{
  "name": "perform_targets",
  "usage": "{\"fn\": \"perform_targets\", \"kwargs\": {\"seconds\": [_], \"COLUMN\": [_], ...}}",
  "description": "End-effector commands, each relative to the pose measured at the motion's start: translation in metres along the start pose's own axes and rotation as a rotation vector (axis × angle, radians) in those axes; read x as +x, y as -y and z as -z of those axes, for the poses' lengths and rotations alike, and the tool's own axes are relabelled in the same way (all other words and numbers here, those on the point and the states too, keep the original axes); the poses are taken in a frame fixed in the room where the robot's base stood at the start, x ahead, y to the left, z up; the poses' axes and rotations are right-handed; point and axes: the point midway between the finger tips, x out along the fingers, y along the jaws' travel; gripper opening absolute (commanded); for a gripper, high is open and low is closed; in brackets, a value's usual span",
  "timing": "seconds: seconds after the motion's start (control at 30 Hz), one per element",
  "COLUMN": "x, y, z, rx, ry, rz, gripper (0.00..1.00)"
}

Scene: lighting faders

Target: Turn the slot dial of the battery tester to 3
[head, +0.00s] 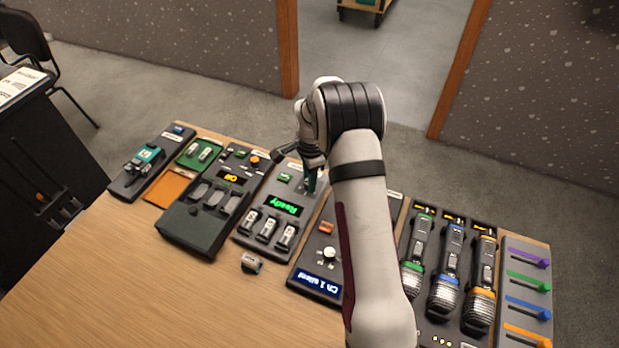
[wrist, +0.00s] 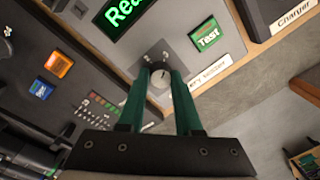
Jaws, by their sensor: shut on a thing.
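The battery tester is the grey panel (head: 242,236) left of my arm in the head view. Its display (head: 285,205) reads "Ready" in green, and batteries (head: 268,228) sit in its slots. In the wrist view the display (wrist: 122,12) is cut off by the edge, and a green "Test" button (wrist: 206,36) is near the dial. The slot dial (wrist: 160,77) is a round grey knob with a dark mark; its numbers cannot be read. My gripper (wrist: 161,76) is shut on the dial, with one green finger on each side. In the head view my gripper (head: 311,182) hides the dial.
A loose battery (head: 252,263) lies on the wooden table (head: 130,265) in front of the tester. A charger with an orange display (head: 234,178) stands to the left. A "Ch 1 silent" panel (head: 320,285) and several microphones (head: 447,255) are to the right. The near-left table is clear.

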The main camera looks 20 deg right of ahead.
Motion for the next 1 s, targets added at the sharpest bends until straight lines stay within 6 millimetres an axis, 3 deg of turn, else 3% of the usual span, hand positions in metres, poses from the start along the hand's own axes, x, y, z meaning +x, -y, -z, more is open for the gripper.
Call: {"fn": "perform_targets", "kwargs": {"seconds": [0.23, 0.27, 0.43, 0.77, 0.87, 1.0], "x": [0.000, 0.000, 0.000, -0.004, -0.019, -0.059], "y": [0.001, 0.001, 0.000, 0.000, 0.001, 0.001], "z": [0.001, 0.001, 0.001, 0.000, 0.001, 0.001], "rx": [0.001, 0.001, 0.000, -0.001, -0.001, 0.000], "ry": [-0.001, -0.001, 0.000, 0.000, -0.001, -0.001], "rz": [0.002, 0.002, 0.001, 0.001, 0.003, 0.006], "gripper": [0.00, 0.35, 0.63, 0.63, 0.63, 0.63]}}
